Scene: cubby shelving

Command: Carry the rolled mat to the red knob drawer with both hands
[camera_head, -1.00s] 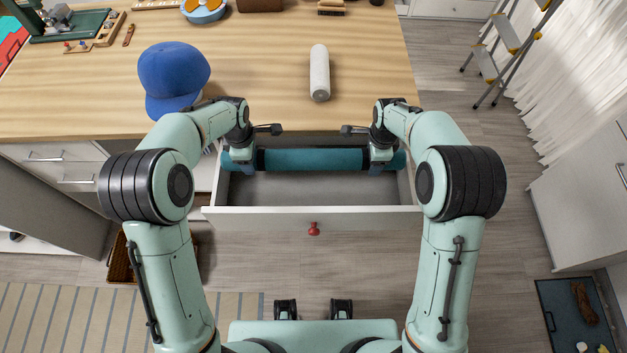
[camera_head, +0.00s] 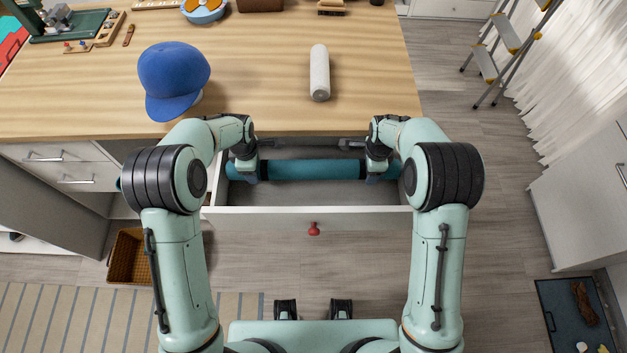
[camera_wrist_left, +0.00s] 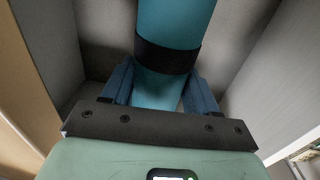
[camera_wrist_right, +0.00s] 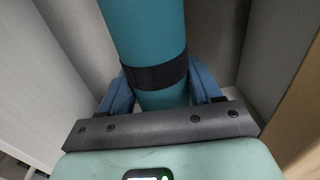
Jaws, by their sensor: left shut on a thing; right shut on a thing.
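The rolled mat (camera_head: 312,169) is a teal cylinder with dark bands, lying level across the open drawer (camera_head: 300,208) with the red knob (camera_head: 314,229). It appears to be inside the drawer, below the rim; whether it touches the floor I cannot tell. My left gripper (camera_head: 247,174) is shut on the mat's left part, and my right gripper (camera_head: 374,174) on its right part. In the left wrist view the mat (camera_wrist_left: 172,22) runs between the blue fingers (camera_wrist_left: 160,92), beside a black band. The right wrist view shows the mat (camera_wrist_right: 145,30) likewise between the fingers (camera_wrist_right: 162,95).
The wooden tabletop (camera_head: 260,90) overhangs the drawer's back. On it are a blue cap (camera_head: 172,78) and a white cylinder (camera_head: 320,75). A wicker basket (camera_head: 130,256) stands on the floor at left. A stepladder (camera_head: 505,50) is at the right.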

